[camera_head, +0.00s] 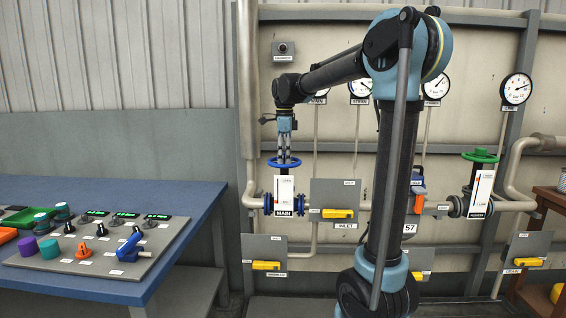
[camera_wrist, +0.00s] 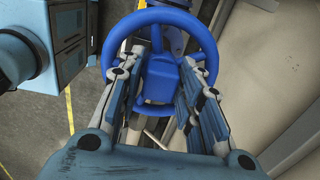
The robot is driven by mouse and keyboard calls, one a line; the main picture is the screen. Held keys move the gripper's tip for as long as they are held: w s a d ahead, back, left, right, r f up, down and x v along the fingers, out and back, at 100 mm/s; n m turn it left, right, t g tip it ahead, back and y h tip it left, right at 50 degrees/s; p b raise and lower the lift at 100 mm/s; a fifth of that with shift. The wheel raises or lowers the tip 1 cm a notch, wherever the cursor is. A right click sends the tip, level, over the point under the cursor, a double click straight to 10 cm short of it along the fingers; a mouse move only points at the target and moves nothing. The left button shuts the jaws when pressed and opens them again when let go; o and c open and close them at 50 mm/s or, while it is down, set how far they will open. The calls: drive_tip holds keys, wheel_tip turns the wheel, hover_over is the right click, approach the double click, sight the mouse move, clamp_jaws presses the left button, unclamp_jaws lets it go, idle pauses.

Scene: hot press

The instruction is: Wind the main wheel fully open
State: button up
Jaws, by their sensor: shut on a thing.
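The main wheel (camera_head: 281,163) is a blue handwheel lying flat on top of the valve with the white MAIN plate (camera_head: 285,192). In the wrist view the wheel's round rim (camera_wrist: 150,16) and blue centre show below my gripper. My gripper (camera_head: 285,153) points straight down onto the wheel from above. In the wrist view my gripper (camera_wrist: 162,78) has one finger on each side of the wheel's blue centre, shut on the wheel. The exact contact is partly hidden by the fingers. The plate's scale is too small to read.
A second valve with a green wheel (camera_head: 480,156) stands at the right. A grey box with a yellow handle (camera_head: 338,213) is just right of the main valve. A blue table (camera_head: 190,222) with a control panel (camera_head: 75,262) is at the left. Gauges and pipes line the wall.

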drive_tip(key=n, duration=0.7)
drive_tip(key=shift+w, duration=0.1)
drive_tip(key=n, duration=0.5)
drive_tip(key=shift+n, duration=0.4)
drive_tip(key=n, duration=0.6)
drive_tip(key=shift+n, duration=0.4)
drive_tip(key=n, duration=0.5)
drive_tip(key=shift+n, duration=0.3)
drive_tip(key=n, duration=1.3)
drive_tip(key=shift+n, duration=0.7)
